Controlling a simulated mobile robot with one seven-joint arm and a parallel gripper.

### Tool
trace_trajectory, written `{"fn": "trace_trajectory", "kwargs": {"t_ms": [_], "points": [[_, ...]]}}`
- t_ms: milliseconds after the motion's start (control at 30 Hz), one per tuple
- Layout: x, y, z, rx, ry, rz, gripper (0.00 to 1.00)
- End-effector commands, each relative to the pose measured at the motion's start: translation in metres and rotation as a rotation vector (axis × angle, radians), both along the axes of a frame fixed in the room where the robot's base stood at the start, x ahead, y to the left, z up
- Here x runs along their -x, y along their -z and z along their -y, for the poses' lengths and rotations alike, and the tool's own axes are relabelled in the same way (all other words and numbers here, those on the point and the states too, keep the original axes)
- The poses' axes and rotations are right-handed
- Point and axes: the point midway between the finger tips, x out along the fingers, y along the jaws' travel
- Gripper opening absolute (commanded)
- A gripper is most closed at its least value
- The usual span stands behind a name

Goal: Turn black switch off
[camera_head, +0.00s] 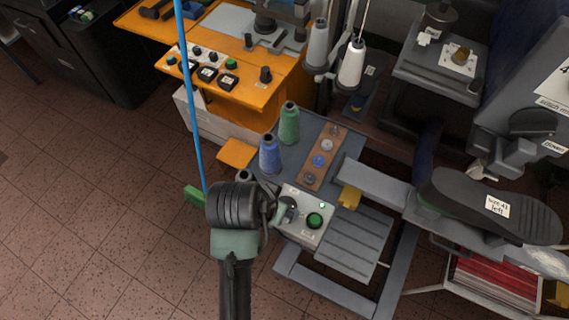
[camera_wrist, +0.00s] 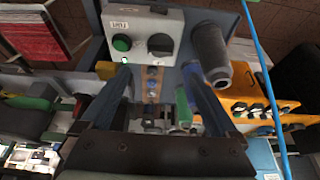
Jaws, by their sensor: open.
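A grey control box (camera_head: 304,236) stands on the small grey table; it also shows at the top of the wrist view (camera_wrist: 143,62). The black switch (camera_wrist: 160,44) is a round knob on the box's face, beside a green button (camera_wrist: 122,43). The green button also shows in the head view (camera_head: 314,220); my gripper partly covers the switch area there. My gripper (camera_wrist: 158,74) is open, its two dark fingers apart with nothing between them. In the wrist view the knob appears just beyond the gap between the fingertips. I cannot tell whether they touch it.
A blue thread spool (camera_head: 269,155) and a green one (camera_head: 289,124) stand behind the box, beside a wooden strip with buttons (camera_head: 322,158). The tiled floor at left is clear.

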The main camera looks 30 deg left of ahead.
Motion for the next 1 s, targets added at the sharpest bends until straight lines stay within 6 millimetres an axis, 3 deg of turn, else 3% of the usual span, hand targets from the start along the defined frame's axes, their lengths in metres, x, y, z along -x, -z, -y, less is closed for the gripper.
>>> {"fn": "trace_trajectory", "kwargs": {"t_ms": [300,500,700,1000], "points": [[-0.023,0.055,0.002,0.0,0.001,-0.003,0.95],[-0.035,0.082,0.002,0.0,0.001,0.001,0.95],[-0.041,0.096,0.002,0.0,0.001,0.002,0.95],[-0.042,0.1,0.002,-0.002,0.0,0.003,0.95]]}}
